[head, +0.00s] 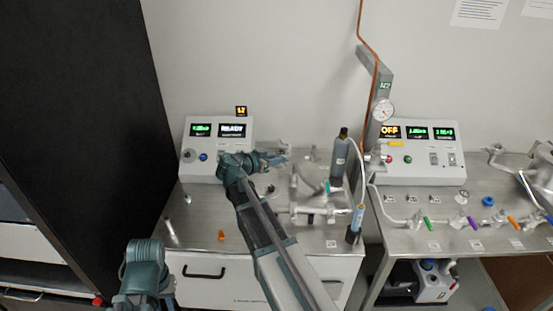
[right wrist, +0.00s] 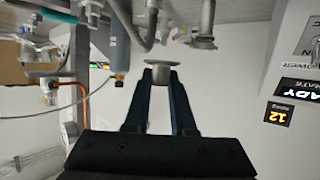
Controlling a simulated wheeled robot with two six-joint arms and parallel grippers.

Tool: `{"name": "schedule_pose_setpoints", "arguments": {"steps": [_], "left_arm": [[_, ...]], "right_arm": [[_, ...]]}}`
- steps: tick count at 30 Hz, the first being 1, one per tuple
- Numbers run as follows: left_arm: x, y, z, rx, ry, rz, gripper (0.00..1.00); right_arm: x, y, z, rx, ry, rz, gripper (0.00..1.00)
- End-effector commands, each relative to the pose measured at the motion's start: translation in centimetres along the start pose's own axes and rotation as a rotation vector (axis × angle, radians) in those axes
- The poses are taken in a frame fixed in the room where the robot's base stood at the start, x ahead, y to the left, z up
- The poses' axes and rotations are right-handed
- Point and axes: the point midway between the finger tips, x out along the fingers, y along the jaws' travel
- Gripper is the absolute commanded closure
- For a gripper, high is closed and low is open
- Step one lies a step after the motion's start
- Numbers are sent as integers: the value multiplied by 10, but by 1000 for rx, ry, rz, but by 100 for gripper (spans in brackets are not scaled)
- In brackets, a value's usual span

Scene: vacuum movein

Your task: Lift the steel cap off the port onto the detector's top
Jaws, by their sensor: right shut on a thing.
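My right gripper (head: 276,158) reaches in front of the white box with the READY display, which I take to be the detector (head: 218,135). In the right wrist view, the right gripper (right wrist: 161,80) is shut on a small grey flanged piece, the steel cap (right wrist: 161,66), held at the fingertips. Grey metal pipe ends (right wrist: 201,40) show just beyond the cap; I cannot tell which is the port, nor whether the cap touches one. In the head view the cap is too small to make out. My left gripper (head: 146,300) is at the lower left, its fingers unclear.
Steel pipework (head: 318,205) and a grey bottle (head: 340,158) stand right of my right gripper. An orange cone (head: 221,235) lies at the bench front. A second control box (head: 418,150) with an OFF display stands further right. A black cabinet (head: 80,120) is at the left.

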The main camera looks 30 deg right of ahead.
Motion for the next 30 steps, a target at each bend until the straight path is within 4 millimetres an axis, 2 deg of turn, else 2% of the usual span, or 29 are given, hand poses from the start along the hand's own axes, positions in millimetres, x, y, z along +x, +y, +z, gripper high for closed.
{"name": "schedule_pose_setpoints", "arguments": {"steps": [14, 27, 30], "left_arm": [[-25, -2, 1, 0, 0, 0, 73], [-24, -2, 1, 0, 0, 0, 73], [-19, -2, 1, 0, 0, 0, 73]], "right_arm": [[-9, 0, -23, 0, 0, 0, 100], [-9, 0, -22, 0, 0, 0, 100], [-13, 2, -16, -4, 0, -10, 100]]}}
